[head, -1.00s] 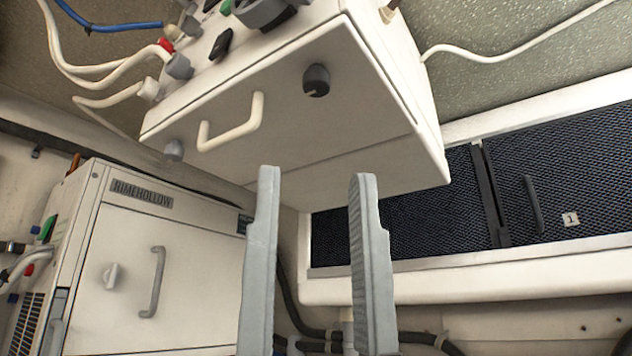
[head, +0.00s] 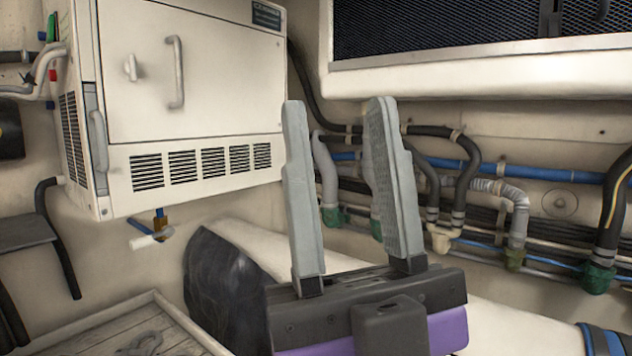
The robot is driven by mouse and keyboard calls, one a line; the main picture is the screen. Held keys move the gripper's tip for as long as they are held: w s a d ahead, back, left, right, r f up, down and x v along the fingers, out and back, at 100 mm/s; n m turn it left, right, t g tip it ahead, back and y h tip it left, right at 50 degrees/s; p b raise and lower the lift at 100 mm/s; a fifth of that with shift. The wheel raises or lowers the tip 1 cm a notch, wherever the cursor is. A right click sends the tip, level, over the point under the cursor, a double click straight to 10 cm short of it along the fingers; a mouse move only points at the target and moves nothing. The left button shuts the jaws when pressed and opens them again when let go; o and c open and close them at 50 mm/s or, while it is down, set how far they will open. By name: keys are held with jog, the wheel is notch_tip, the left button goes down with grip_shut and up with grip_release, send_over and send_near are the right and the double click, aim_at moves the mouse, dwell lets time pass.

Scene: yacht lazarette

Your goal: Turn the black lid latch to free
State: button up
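No black lid latch shows in the head view now. The white cabinet (head: 205,75) at the upper left has a closed front door with a grey bar handle (head: 175,72) and a small pale turn knob (head: 132,68). My gripper (head: 338,105) is in the middle of the view, its two grey fingers apart and pointing up. It is open, with nothing between the fingers. It appears in front of the pipes and to the right of the cabinet; I cannot tell its distance from the wall.
Several hoses and pipes (head: 465,185) run along the back wall. A black mesh panel (head: 430,25) is at the top right. A wooden tray (head: 95,325) holding a grey metal piece lies at the lower left. A large white pipe (head: 510,325) runs behind my gripper.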

jog(key=s+d+f+m+g+h+p, duration=0.1)
jog(key=d+f+g+h, duration=0.15)
jog(key=f, duration=0.75)
jog(key=s+d+f+m+g+h+p, duration=0.1)
jog(key=d+f+m+g+h, duration=0.2)
jog(key=f, duration=0.7)
jog(key=d+f+g+h, duration=0.1)
jog(key=d+f+h, duration=0.25)
jog(key=f, duration=0.65)
jog(key=s+d+f+m+g+h+p, duration=0.1)
jog(key=s+d+f+m+g+h, duration=0.1)
jog(key=s+d+f+g, duration=0.2)
jog(key=s+d+f+m+g+h+p, duration=0.2)
jog(key=s+f, duration=0.8)
jog(key=s, duration=0.6)
jog(key=d+g+h, duration=0.1)
jog(key=d+g, duration=0.1)
jog(key=d, duration=0.1)
jog(key=shift+s+d+f, duration=0.15)
jog(key=shift+s+f, duration=0.1)
jog(key=shift+f, duration=0.15)
